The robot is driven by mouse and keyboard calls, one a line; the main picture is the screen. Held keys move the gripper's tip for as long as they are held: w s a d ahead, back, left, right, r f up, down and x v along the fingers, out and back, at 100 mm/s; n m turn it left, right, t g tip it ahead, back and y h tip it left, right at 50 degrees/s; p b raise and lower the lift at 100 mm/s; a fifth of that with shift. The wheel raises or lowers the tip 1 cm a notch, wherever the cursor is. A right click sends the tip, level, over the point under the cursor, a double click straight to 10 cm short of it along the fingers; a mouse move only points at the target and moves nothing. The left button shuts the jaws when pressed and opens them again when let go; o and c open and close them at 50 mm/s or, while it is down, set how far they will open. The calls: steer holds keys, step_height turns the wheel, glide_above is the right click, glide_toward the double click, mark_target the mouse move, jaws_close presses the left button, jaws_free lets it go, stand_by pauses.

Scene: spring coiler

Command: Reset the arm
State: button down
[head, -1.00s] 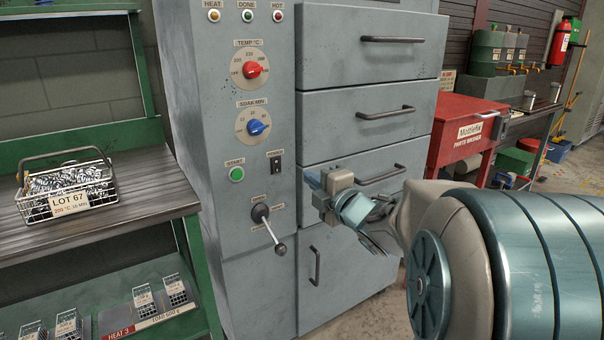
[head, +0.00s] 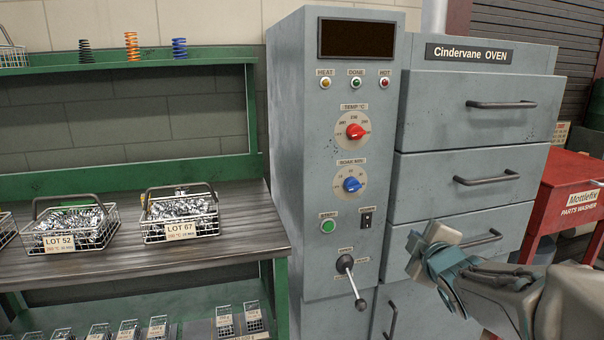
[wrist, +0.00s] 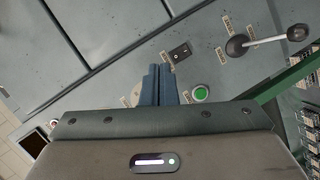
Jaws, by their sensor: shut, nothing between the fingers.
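My gripper (head: 436,262) is in front of the lower oven drawers, right of the control panel, in the head view. In the wrist view its two blue fingers (wrist: 160,85) are pressed together with nothing between them. Behind them is the grey oven panel with the green start button (wrist: 200,93), a black rocker switch (wrist: 180,53) and the lever (wrist: 240,45). In the head view the lever (head: 350,275) slants down to the right, below the start button (head: 328,226). The gripper appears apart from the panel, though the exact gap is hard to judge.
The Cindervane oven (head: 480,130) has several handled drawers. Its display (head: 357,38) is dark. A green bench (head: 130,250) at left holds wire baskets, including LOT 52 (head: 70,235) and LOT 67 (head: 180,220). A red parts washer (head: 565,205) stands at right.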

steer(key=s+a+r+m+g+p, duration=0.2)
steer(key=s+a+m+g+p, duration=0.1)
steer(key=s, duration=0.4)
steer(key=s+a+r+m+g+p, duration=0.2)
steer(key=s+m+g+p, duration=0.3)
steer(key=s+p, duration=0.3)
steer(key=s+a+r+m+g+p, duration=0.3)
steer(key=s+a+m+g+p, duration=0.1)
steer(key=s+m+p, duration=0.1)
steer(key=shift+s+a+y+p, duration=0.35)
steer(key=shift+s+p, duration=0.35)
steer(key=shift+s, duration=0.55)
